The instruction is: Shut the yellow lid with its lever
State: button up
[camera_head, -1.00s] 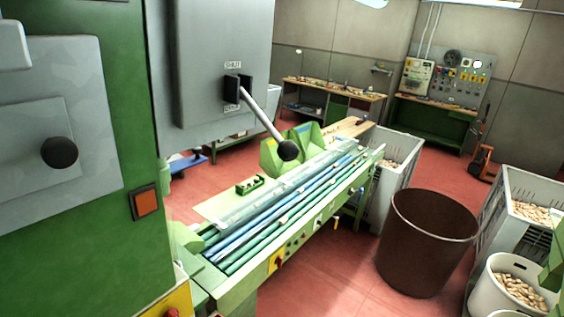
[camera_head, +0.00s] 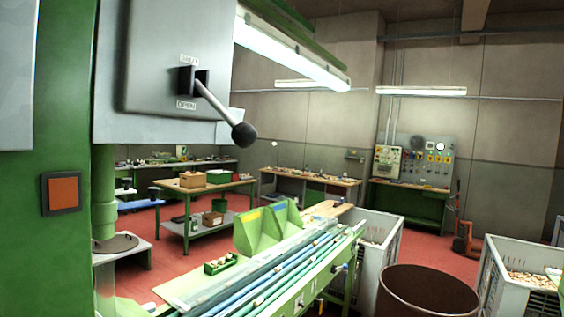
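The lever (camera_head: 215,104) is a grey rod with a black ball knob (camera_head: 244,134) at its end. It comes out of a dark slot in the grey box (camera_head: 150,60) on the green machine, at upper left. The rod slants down and to the right. A label above the slot appears to read SHUT and one below reads OPEN. I do not see a yellow lid in this view. My gripper is not in view, and nothing touches the lever.
An orange square button (camera_head: 61,194) is on the green machine body (camera_head: 62,255) at left. A brown bin (camera_head: 427,292) and grey crates (camera_head: 376,243) stand at right. Open red floor lies beyond.

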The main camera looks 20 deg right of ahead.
aim_at(244, 135)
jog(key=z, duration=1.65)
jog(key=k, duration=0.85)
jog(key=u, duration=1.15)
jog(key=i, duration=1)
jog(key=z, duration=0.05)
